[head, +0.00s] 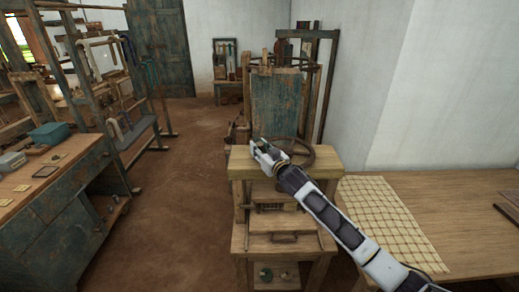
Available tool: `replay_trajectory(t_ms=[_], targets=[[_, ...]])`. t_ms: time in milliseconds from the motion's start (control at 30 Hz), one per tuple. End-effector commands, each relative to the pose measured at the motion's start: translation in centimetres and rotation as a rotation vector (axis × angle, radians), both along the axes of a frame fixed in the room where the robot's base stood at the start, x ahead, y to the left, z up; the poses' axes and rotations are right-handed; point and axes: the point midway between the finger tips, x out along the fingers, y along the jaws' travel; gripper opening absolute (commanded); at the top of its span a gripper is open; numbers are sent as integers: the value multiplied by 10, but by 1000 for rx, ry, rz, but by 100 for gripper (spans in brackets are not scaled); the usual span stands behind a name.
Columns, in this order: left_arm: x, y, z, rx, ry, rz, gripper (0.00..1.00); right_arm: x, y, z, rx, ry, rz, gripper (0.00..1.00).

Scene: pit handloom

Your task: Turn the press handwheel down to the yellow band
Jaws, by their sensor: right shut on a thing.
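The press (284,164) is a wooden frame standing in the middle of the head view. Its dark round handwheel (309,155) lies roughly flat above the light wooden top beam. My right gripper (262,152) reaches in from the lower right and is shut on the left part of the handwheel's rim. The gripper and wrist hide that part of the rim. I cannot make out a yellow band on the press. My left gripper is not in view.
A wooden table (470,215) with a yellowish checked cloth (385,212) stands right of the press. A blue-green workbench (55,215) with small items is at the left. A tall worn blue panel (277,103) rises behind the wheel. Brown floor (180,200) between bench and press is clear.

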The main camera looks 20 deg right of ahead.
Motion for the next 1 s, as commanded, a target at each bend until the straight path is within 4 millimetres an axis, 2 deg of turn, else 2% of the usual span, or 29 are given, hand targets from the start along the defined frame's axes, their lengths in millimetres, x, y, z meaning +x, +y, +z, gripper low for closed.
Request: replay_trajectory(t_ms=[1000], targets=[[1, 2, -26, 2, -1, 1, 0, 21, 2, 3, 2, -11, -168, 0]])
